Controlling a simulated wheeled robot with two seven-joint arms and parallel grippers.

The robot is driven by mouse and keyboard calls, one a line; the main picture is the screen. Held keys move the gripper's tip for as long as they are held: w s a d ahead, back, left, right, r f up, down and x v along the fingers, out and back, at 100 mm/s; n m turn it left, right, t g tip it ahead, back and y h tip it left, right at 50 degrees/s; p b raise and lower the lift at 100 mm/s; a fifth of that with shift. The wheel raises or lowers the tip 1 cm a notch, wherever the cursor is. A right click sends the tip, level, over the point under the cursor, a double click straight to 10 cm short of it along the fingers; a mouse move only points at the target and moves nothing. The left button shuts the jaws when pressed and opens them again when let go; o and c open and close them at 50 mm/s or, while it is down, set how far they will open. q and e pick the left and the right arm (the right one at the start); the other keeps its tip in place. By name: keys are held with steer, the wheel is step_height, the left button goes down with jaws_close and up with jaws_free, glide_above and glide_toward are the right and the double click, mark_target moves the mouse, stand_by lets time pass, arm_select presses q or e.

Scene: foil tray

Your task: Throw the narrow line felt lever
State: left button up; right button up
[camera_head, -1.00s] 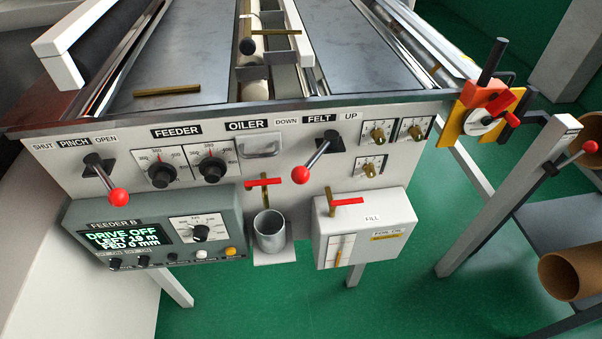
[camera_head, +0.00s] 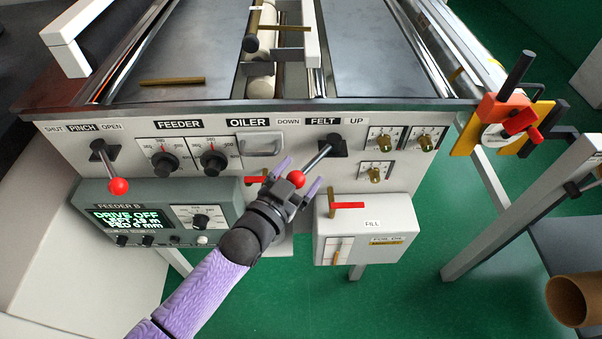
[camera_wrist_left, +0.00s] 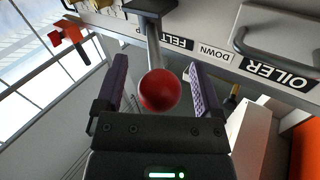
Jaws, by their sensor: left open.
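The felt lever (camera_head: 318,158) is a metal rod with a red ball knob (camera_head: 296,179), coming out of a dark slot between the DOWN and UP labels on the machine's front panel. Its knob hangs down and to the left of the slot. My left gripper (camera_head: 299,183) is open at the knob. In the left wrist view the red knob (camera_wrist_left: 160,91) sits between the two purple-padded fingers, with gaps on both sides. My left arm hides the metal cup's place and part of the feeder box. My right gripper does not show.
The pinch lever (camera_head: 118,186) with its red knob is at the left of the panel. The oil box (camera_head: 362,238) with a red-handled valve stands just right of my gripper. The feeder box (camera_head: 100,193) lies to its left, and a drawer-like handle (camera_head: 262,147) is above.

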arm_select(q)
steer(key=shift+w+d, duration=0.25)
steer(key=shift+w, duration=0.05)
jaws_close()
stand_by(0.4)
